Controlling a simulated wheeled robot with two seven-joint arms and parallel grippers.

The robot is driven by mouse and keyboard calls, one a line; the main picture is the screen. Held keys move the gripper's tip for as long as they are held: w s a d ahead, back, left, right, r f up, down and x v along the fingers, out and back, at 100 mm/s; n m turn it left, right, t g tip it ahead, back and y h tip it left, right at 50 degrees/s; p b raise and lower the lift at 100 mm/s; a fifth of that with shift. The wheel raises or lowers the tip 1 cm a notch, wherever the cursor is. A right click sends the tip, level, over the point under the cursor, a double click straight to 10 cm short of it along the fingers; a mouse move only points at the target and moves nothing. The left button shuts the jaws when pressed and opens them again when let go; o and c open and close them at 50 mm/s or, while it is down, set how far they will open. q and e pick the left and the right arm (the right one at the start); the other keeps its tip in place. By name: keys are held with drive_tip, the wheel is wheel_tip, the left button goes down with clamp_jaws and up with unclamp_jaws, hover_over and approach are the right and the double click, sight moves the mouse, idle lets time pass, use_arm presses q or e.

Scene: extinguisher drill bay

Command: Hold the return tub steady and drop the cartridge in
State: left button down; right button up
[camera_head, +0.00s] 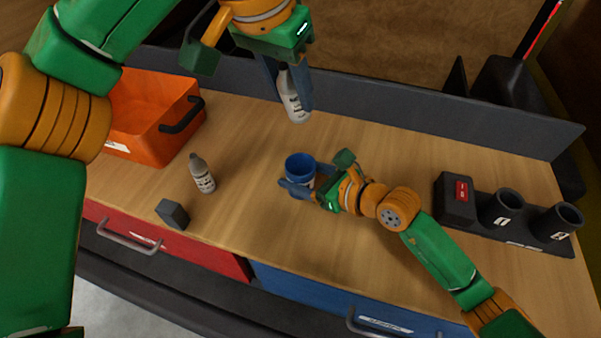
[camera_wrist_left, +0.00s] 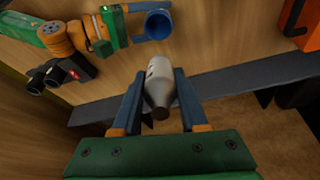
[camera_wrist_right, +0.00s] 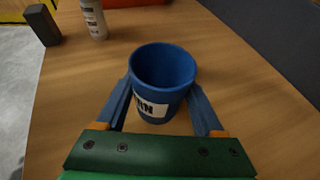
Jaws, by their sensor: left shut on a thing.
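My left gripper (camera_head: 292,98) is shut on a white cartridge (camera_head: 291,100), a bottle with dark print, held in the air toward the back of the bench. In the left wrist view the cartridge (camera_wrist_left: 159,84) sits between both fingers, its narrow neck toward the camera. The blue return tub (camera_head: 300,166) stands upright on the bench, apart from the cartridge. My right gripper (camera_head: 299,187) is open, with a finger on either side of the tub. The tub, its white label and open mouth show in the right wrist view (camera_wrist_right: 160,75); I cannot tell whether the fingers touch it.
A second white bottle (camera_head: 202,175) and a dark grey block (camera_head: 173,213) stand on the left half. An orange bin (camera_head: 150,112) is at back left. A dark holder with two cups (camera_head: 520,232) is at right. A grey wall edges the back.

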drive_tip(key=c, duration=0.7)
use_arm(q)
wheel_tip(320, 180, down, 12)
drive_tip(key=shift+f, duration=0.2)
idle(0.7)
drive_tip(key=shift+c, duration=1.8)
unclamp_jaws()
drive_tip(key=shift+r, duration=0.1)
drive_tip(key=v, duration=1.1)
drive_tip(key=shift+s+r, duration=0.15)
drive_tip(key=shift+r, duration=0.25)
